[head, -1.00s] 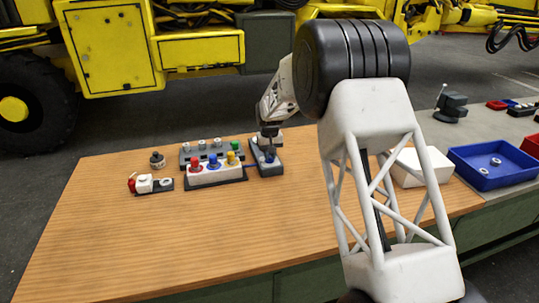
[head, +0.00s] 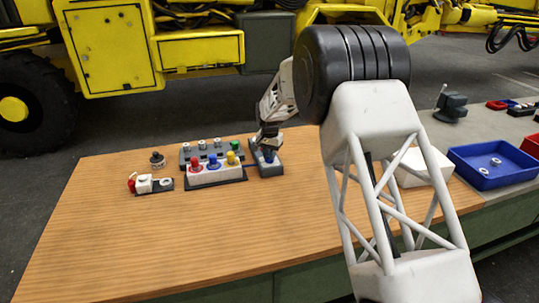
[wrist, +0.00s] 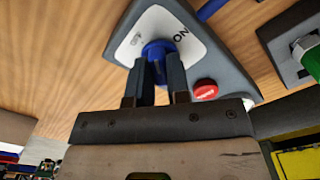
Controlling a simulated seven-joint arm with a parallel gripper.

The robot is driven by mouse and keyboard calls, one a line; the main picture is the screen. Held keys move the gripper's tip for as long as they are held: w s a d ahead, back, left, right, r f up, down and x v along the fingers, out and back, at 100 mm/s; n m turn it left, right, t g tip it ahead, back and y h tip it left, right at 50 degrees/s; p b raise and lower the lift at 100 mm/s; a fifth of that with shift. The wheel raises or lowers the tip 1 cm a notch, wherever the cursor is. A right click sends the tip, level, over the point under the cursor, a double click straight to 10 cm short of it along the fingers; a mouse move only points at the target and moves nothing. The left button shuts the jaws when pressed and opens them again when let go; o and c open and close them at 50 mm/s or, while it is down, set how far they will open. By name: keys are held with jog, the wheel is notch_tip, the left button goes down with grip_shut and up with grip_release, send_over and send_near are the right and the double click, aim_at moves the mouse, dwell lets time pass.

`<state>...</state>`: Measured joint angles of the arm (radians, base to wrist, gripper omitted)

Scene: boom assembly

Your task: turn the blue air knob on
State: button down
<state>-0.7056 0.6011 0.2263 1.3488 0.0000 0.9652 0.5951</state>
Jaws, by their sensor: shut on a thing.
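The blue air knob (wrist: 158,50) sits on a white label face of a grey box (wrist: 203,45), with the word ON printed beside it. My gripper (wrist: 157,66) is shut on the knob, one finger on each side of it. The fingers hide part of the knob, and I cannot tell its exact turn. A red button (wrist: 205,89) is on the same box. In the head view my gripper (head: 267,146) is down over the box (head: 266,170) at the right end of the row of panels.
A white box with red, blue and yellow knobs (head: 215,173) stands just left of the air knob's box. A small red and white fitting (head: 148,184) lies farther left. A blue bin (head: 490,170) is at the right. The front of the wooden table (head: 170,245) is clear.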

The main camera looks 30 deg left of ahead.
jog(key=m, duration=0.5)
jog(key=shift+m, duration=0.3)
jog(key=m, duration=0.4)
jog(key=shift+m, duration=0.3)
jog(key=c, duration=1.1)
grip_release()
jog(key=shift+r, duration=0.1)
jog(key=shift+r, duration=3.8)
